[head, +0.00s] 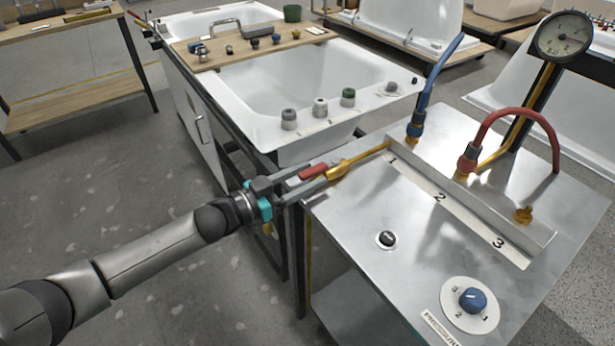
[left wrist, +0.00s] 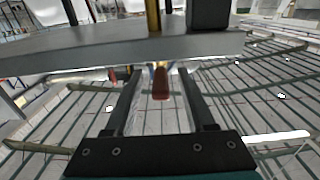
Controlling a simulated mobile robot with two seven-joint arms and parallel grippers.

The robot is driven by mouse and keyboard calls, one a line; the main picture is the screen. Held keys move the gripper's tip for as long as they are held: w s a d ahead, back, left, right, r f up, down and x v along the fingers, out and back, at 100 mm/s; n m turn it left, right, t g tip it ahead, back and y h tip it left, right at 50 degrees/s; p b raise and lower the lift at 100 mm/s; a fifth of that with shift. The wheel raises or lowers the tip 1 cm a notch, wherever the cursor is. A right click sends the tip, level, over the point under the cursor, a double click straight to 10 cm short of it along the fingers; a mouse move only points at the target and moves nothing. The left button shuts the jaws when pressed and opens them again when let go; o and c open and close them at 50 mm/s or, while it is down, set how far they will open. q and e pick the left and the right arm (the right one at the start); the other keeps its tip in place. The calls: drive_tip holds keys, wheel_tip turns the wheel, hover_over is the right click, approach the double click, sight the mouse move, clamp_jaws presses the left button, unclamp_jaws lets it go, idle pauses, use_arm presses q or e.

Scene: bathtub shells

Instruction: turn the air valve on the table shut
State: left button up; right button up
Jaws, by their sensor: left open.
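The air valve is a brass fitting (head: 340,172) at the left edge of the metal table (head: 350,215), on a brass pipe running to the position marked 1. Its red lever (head: 313,170) points left, away from the table, and looks roughly in line with the pipe. My left gripper (head: 322,174) is open at the valve, with its fingers either side of the red lever. In the left wrist view the red lever (left wrist: 161,84) shows between the two open fingers, with a gap on each side. Contact cannot be told. My right gripper is not in view.
The table holds a blue hose (head: 436,75), a red hose (head: 515,113), a gauge (head: 563,37), a black button (head: 387,239) and a blue knob (head: 473,300). A white bathtub (head: 300,90) stands behind.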

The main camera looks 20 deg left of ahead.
use_arm(q)
drive_tip(key=shift+w+d, duration=0.15)
drive_tip(key=shift+w, duration=0.05)
drive_tip(key=shift+c, duration=0.3)
clamp_jaws()
idle(1.1)
